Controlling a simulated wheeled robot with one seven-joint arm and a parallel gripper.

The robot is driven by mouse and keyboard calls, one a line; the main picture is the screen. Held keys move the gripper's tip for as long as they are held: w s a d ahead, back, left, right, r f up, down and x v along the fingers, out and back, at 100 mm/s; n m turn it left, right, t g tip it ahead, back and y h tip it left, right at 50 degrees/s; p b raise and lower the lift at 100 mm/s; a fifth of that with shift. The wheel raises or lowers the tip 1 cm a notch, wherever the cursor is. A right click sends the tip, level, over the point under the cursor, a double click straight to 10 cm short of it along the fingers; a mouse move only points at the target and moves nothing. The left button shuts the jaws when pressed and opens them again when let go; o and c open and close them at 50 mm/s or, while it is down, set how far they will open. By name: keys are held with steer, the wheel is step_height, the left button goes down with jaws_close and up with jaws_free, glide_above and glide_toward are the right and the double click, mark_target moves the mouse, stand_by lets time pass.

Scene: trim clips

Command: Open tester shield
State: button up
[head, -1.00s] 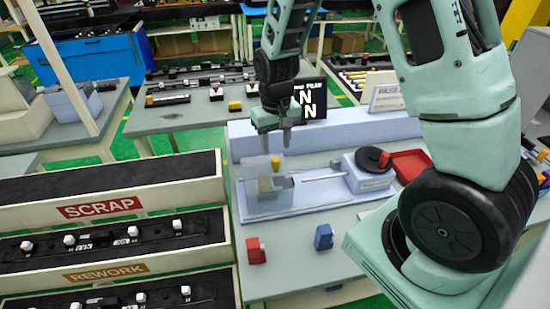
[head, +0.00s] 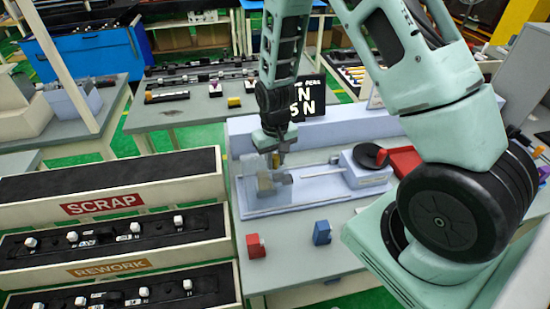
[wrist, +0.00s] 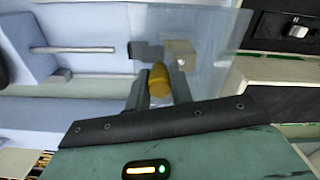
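The tester is a pale blue fixture (head: 310,196) on the grey bench. A clear shield (head: 255,178) stands at its left end, and in the wrist view the clear sheet (wrist: 215,35) spreads above my fingers. A yellow knob (wrist: 159,80) lies between my two fingers in the wrist view. My gripper (head: 275,161) is down at the shield in the head view. Its fingers (wrist: 160,92) are close on both sides of the knob and look shut on it. A grey block (wrist: 180,52) shows behind the sheet. The exact finger contact is hard to see.
A red block (head: 255,246) and a blue block (head: 322,233) stand on the bench in front of the tester. A red tray (head: 403,162) lies to the right. The SCRAP bin (head: 105,205) and REWORK bin (head: 110,268) stand at left.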

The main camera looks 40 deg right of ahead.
steer(key=s+d, duration=0.1)
steer(key=d, duration=0.2)
steer(key=s+d+b, duration=0.1)
steer(key=s+d, duration=0.1)
steer(key=d, duration=0.2)
steer(key=s+d+b, duration=0.1)
steer(key=d, duration=0.3)
steer(key=shift+s+d, duration=0.2)
steer(key=shift+s, duration=0.15)
jaws_close()
steer(key=o, duration=0.9)
jaws_free()
steer(key=shift+o, duration=0.2)
step_height(320, 180, up, 17)
steer(key=b, duration=0.3)
steer(key=shift+r, duration=0.2)
